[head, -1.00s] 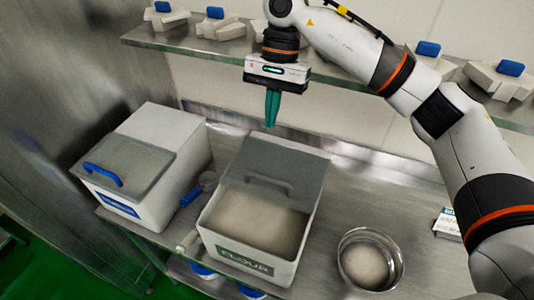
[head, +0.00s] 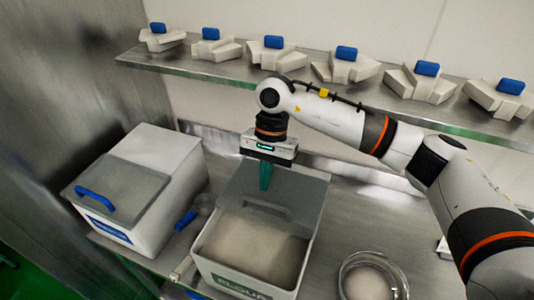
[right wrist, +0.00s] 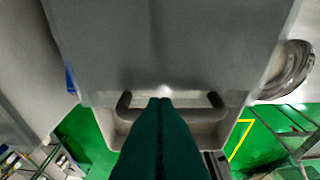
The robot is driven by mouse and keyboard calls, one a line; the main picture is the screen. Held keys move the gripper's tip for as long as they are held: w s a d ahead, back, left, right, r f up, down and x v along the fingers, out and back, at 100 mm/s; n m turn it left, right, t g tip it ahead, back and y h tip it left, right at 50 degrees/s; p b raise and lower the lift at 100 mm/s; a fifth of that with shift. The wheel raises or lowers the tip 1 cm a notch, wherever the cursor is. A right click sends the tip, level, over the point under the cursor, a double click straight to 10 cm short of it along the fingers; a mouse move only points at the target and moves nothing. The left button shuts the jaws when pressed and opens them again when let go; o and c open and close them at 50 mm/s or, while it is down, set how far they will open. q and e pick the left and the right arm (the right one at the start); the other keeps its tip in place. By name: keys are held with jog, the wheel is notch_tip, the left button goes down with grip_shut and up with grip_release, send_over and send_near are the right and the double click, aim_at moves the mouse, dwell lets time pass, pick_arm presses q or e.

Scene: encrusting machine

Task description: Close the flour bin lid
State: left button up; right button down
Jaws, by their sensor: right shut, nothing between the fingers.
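The flour bin (head: 213,262) is a white box with a FLOUR label, cut by the bottom edge of the head view. Its front is open and shows pale flour (head: 255,243). Its grey lid (head: 303,190) covers only the back part, with a grey handle (head: 267,209) on its front edge. My right gripper (head: 265,188) points down over the lid, just behind the handle, its green fingers shut and empty. In the right wrist view the fingers (right wrist: 160,102) overlap the middle of the handle (right wrist: 215,102); contact cannot be told. My left gripper is not in view.
A second white bin (head: 165,150) with a blue-handled lid (head: 120,185) stands left. A blue-handled scoop (head: 187,220) lies between the bins. A bowl (head: 345,272) stands right of the flour bin. A shelf (head: 225,72) with several white, blue-topped parts runs behind.

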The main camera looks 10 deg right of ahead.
jog(key=shift+s+a+f, duration=0.1)
jog(key=shift+f, duration=0.55)
jog(key=shift+s+f, duration=0.1)
jog(key=shift+s+a, duration=0.1)
jog(key=shift+a, duration=0.05)
jog(key=s+a+b, duration=0.6)
jog(key=s+a, duration=0.1)
jog(key=s, duration=0.4)
jog(key=shift+s+a, duration=0.15)
jog(key=shift+a, duration=0.1)
jog(key=shift+b, duration=0.3)
